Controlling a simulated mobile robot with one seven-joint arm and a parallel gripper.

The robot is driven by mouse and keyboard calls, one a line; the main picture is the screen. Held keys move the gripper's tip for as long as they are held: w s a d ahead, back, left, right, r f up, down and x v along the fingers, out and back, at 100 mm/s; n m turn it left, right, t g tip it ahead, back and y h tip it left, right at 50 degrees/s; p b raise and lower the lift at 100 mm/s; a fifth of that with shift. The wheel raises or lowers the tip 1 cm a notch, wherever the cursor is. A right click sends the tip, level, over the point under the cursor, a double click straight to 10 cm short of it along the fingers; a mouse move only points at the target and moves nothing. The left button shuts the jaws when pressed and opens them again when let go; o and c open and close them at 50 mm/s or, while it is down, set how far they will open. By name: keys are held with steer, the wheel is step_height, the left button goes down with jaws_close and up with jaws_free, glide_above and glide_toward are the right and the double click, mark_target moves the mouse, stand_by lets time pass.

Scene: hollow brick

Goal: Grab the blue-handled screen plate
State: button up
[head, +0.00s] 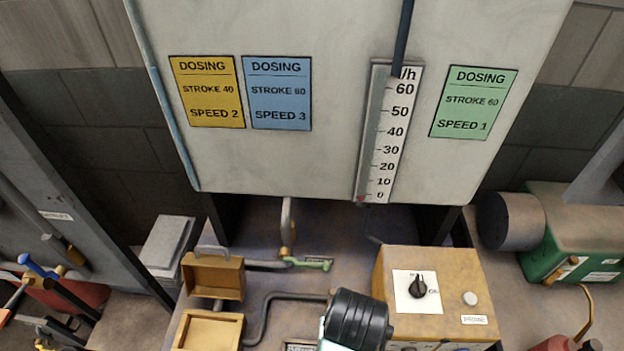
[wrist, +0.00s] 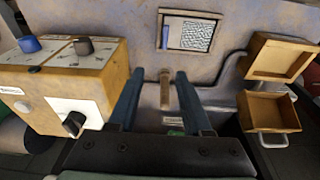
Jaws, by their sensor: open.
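The screen plate (wrist: 198,37) shows in the wrist view as a grey mesh panel with a blue upright handle (wrist: 165,37) at its left. It sits in a pale-framed rectangular opening at the top of the picture. My gripper (wrist: 159,73) is open and empty, with two dark blue fingers spread apart below the opening. The fingertips appear apart from the plate and its handle. I cannot make out the plate in the head view, and my fingers do not show there.
A tan control box (head: 435,290) with a black knob stands beside my arm. An open wooden box (head: 213,278) stands opposite. A brown upright piece (wrist: 164,90) shows between my fingers. A green lever (head: 308,263) and bent pipes lie on the bench. A large panel with dosing signs hangs behind.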

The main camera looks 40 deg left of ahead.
steer(key=shift+g, duration=0.3)
steer(key=f, duration=0.8)
steer(key=shift+s+a, duration=0.15)
steer(key=shift+s, duration=0.2)
steer(key=shift+w+a+f+p, duration=0.1)
steer(key=shift+f+p, duration=0.1)
steer(key=shift+f, duration=1.25)
steer(key=shift+w+f+p, duration=0.1)
steer(key=shift+f+p, duration=0.05)
steer(key=shift+f, duration=1.25)
jaws_close()
